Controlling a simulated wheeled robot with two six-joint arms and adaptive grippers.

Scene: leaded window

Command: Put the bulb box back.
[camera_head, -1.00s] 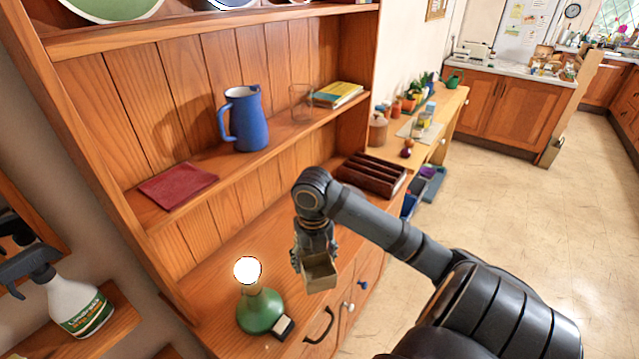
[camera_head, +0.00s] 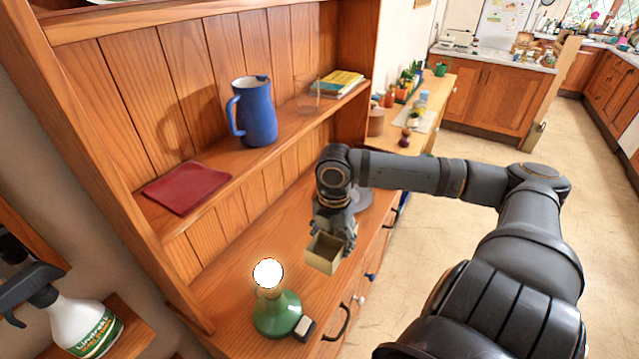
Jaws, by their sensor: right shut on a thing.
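The bulb box (camera_head: 323,255) is a small tan open-topped box. My right gripper (camera_head: 333,232) is shut on it and holds it over the front part of the wooden dresser's counter (camera_head: 225,268). The box looks slightly tilted, and its open side faces up. Its gap above the counter is hard to judge. A green lamp (camera_head: 277,314) with a lit round bulb (camera_head: 268,272) stands on the counter to the left of the box and nearer to me. My left gripper is not in view.
A blue jug (camera_head: 254,112), red cloth (camera_head: 187,187), clear glass (camera_head: 307,95) and yellow book (camera_head: 340,82) are on the shelf above. A spray bottle (camera_head: 82,322) stands at the lower left. The counter behind the lamp is clear.

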